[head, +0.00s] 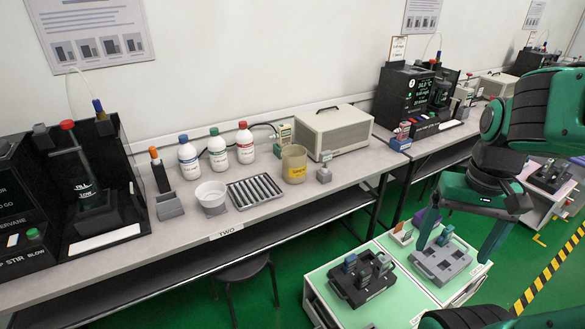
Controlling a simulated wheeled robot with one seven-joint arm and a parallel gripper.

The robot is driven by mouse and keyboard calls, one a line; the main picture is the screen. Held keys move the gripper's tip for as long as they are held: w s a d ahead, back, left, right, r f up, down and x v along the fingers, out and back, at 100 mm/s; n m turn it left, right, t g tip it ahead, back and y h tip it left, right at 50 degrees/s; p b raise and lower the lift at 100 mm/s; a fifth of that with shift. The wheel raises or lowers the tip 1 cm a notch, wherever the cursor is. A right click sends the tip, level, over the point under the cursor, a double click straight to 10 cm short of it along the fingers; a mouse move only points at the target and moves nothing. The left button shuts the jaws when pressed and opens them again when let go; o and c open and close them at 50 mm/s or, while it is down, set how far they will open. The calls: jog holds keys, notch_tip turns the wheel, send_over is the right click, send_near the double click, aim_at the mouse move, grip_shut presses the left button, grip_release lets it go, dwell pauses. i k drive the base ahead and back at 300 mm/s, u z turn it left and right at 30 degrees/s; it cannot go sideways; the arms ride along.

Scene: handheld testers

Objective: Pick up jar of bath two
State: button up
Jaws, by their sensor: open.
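A bench with a front label reading TWO (228,232) runs along the wall in the head view. A beige, open-topped jar (294,160) with a yellow label stands upright on it, right of the ribbed metal tray; the label is too small to read. A black apparatus with FILL and LOW markings (88,195) stands at the bench's left; I cannot tell which vessel belongs to bath two. My gripper (461,236) is at the right, fingers pointing down and spread apart with nothing held. It is well to the right of the jar, over the green-topped carts.
Three capped bottles (217,153), a white bowl (211,197), the ribbed tray (255,190) and a beige box (333,130) share the bench. Carts (326,279) with grey and black holders stand in front, and a stool (243,270) below.

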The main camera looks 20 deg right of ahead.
aim_at(82, 179)
jog(key=k, duration=1.3)
jog(key=u, duration=0.35)
jog(key=i, duration=0.8)
jog(key=u, duration=0.4)
jog(key=i, duration=1.1)
jog(key=z, duration=0.2)
